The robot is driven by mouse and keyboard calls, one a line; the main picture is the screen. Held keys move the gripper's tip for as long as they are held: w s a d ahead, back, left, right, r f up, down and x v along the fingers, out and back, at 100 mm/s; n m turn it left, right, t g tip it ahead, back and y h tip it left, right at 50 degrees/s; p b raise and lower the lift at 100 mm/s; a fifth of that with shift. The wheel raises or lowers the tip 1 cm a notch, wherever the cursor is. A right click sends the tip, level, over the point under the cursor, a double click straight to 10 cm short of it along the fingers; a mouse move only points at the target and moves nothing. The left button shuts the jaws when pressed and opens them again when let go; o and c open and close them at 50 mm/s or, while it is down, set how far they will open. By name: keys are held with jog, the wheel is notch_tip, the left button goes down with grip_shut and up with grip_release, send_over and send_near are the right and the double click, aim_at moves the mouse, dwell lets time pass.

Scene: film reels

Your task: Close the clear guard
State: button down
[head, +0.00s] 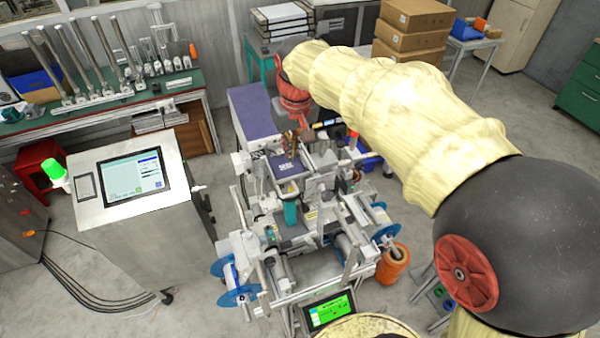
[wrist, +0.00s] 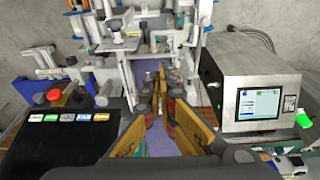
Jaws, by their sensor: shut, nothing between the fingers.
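The film reel machine (head: 300,215) stands in the middle of the head view, with blue reels at its front corners. I cannot pick out the clear guard for certain in either view. My gripper (head: 291,150) is over the rear part of the machine, near a dark purple panel. In the wrist view my gripper (wrist: 157,112) shows two yellow-orange fingers with dark pads, pointing at the machine's white and metal frame parts. It is shut with nothing in it. Whether its tips touch any part of the machine cannot be told.
A control cabinet with a screen (head: 133,181) stands left of the machine. A button panel (wrist: 72,122) is at the left of the wrist view. An orange spool (head: 394,265) stands on the floor to the right. Cardboard boxes (head: 412,35) are stacked behind. Floor between cabinet and machine is narrow.

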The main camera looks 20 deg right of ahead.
jog(key=p, duration=0.2)
send_over(291, 182)
jog(key=s+a, duration=0.1)
jog(key=s, duration=0.2)
jog(key=s+f+x, duration=0.1)
jog(key=s+x, duration=0.2)
jog(key=x, duration=0.9)
jog(key=shift+w+f, duration=0.25)
jog(key=shift+f, duration=0.3)
jog(key=s+b+x, duration=0.2)
jog(key=b+x, duration=0.6)
jog(key=x, duration=0.5)
jog(key=shift+s+f, duration=0.25)
jog(key=shift+s, duration=0.2)
